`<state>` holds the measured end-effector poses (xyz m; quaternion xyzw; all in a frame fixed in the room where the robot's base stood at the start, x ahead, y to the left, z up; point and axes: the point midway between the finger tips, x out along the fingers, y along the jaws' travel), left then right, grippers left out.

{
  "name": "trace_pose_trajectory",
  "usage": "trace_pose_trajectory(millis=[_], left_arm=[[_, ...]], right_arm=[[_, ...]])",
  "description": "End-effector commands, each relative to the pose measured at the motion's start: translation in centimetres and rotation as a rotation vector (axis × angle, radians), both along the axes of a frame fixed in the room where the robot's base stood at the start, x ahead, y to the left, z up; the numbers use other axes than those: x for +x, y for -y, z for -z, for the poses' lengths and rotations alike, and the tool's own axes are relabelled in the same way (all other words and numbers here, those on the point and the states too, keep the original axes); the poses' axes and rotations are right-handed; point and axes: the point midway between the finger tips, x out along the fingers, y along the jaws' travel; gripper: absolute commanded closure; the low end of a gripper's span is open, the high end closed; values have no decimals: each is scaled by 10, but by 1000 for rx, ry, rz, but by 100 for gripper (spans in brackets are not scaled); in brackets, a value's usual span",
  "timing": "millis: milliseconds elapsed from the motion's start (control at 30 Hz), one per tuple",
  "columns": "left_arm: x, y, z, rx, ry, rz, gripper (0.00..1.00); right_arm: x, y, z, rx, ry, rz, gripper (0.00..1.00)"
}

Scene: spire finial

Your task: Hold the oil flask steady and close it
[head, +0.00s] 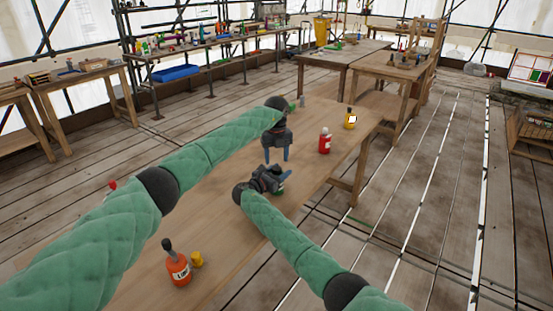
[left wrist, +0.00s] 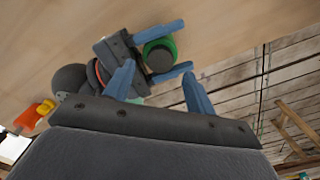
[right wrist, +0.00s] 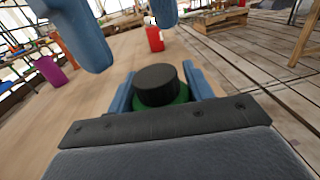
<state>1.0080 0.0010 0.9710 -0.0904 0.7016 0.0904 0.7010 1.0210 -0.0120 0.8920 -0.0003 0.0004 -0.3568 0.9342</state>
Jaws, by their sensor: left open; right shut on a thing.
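A green flask (head: 280,190) stands on the long wooden table, mostly hidden by my right gripper in the head view. Its dark round top, a cap or neck piece, shows in the right wrist view (right wrist: 157,84) and, above the green body, in the left wrist view (left wrist: 159,57). I cannot tell whether this top is fully seated. My right gripper (right wrist: 160,90) is shut around the green body, one finger on each side. My left gripper (head: 277,154) is open and empty, pointing down above and beyond the flask; its fingers also show in the left wrist view (left wrist: 157,86).
A red bottle (head: 325,144) and a yellow bottle (head: 350,120) stand to the right on the table. An orange bottle (head: 178,269) and a small yellow piece (head: 197,259) stand nearer me. A small green thing (head: 292,106) is behind the left gripper. The table between is bare.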

Motion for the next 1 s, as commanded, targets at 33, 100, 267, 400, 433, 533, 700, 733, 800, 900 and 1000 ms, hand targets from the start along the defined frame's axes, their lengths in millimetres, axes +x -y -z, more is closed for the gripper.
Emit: trace_pose_trajectory(millis=[33, 100, 267, 400, 433, 533, 700, 733, 800, 900, 1000], left_arm=[[0, 0, 0, 0, 0, -1, 54], [0, 1, -2, -1, 0, -18, 57], [0, 2, -17, -2, 0, -131, 57], [0, 1, -29, -1, 1, -237, 57], [0, 1, -31, -1, 0, -254, 57], [0, 1, -34, 0, 0, -287, 57], [0, 1, -35, 0, 0, -295, 57], [0, 1, -35, 0, 0, -295, 57], [0, 1, -35, 0, 0, -294, 57], [0, 1, -34, 0, 0, -294, 57], [0, 1, -30, 0, -1, -294, 57]], right_arm=[[0, 0, 0, 1, -1, 0, 100], [0, 0, 0, 1, -1, 0, 100], [0, 0, 0, 1, -1, 0, 100], [0, 0, 0, 0, 0, 0, 100], [0, 0, 0, 0, 0, 0, 100], [0, 0, 0, 0, 0, 0, 100], [0, 0, 0, 0, 0, -1, 100], [0, 0, 0, 0, 0, -1, 100], [0, 0, 0, 0, 0, -1, 100], [0, 0, 0, 0, 0, -1, 100], [0, 0, 0, 0, 0, -1, 100]])
